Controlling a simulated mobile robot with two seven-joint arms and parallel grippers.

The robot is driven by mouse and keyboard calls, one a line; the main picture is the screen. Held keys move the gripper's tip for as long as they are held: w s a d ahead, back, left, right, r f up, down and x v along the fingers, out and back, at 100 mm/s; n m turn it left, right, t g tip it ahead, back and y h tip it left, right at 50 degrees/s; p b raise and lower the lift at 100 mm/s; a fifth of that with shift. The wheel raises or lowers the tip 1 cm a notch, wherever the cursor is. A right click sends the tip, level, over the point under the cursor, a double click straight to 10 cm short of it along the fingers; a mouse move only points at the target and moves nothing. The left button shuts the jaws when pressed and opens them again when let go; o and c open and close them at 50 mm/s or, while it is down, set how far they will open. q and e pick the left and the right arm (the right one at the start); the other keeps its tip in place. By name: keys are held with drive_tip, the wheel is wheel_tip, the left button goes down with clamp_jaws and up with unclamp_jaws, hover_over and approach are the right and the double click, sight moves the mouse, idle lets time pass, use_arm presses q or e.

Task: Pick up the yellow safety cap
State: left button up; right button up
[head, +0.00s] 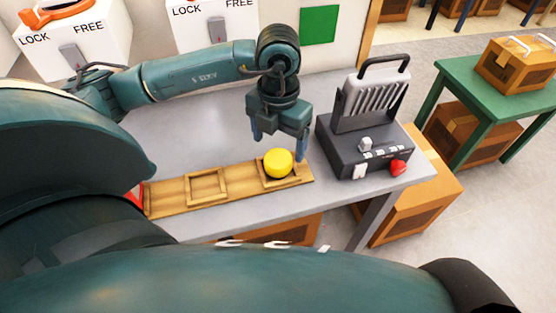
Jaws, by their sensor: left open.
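The yellow safety cap (278,163) sits in the right-hand square recess of a wooden tray (232,181) on the grey table. My left gripper (279,150) is above and just behind the cap, pointing down, with its fingers apart. One finger is to the left of the cap and behind it, the other is close to its right side. I cannot tell whether a finger touches the cap. Nothing shows between the fingers except the cap below. My right gripper is not in view.
A dark device with a raised grey ribbed lid (368,115) and a red knob stands close to the gripper's right. White LOCK/FREE boxes (213,22) stand at the back. The grey table (190,130) is clear behind the tray. A green table (480,100) with a crate stands farther right.

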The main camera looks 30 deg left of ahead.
use_arm(q)
wheel_tip(320, 180, down, 5)
drive_tip(key=shift+d, duration=0.1)
drive_tip(key=shift+c, duration=0.5)
drive_tip(key=c, duration=1)
drive_tip(key=shift+o, duration=0.2)
drive_tip(key=shift+r, duration=0.1)
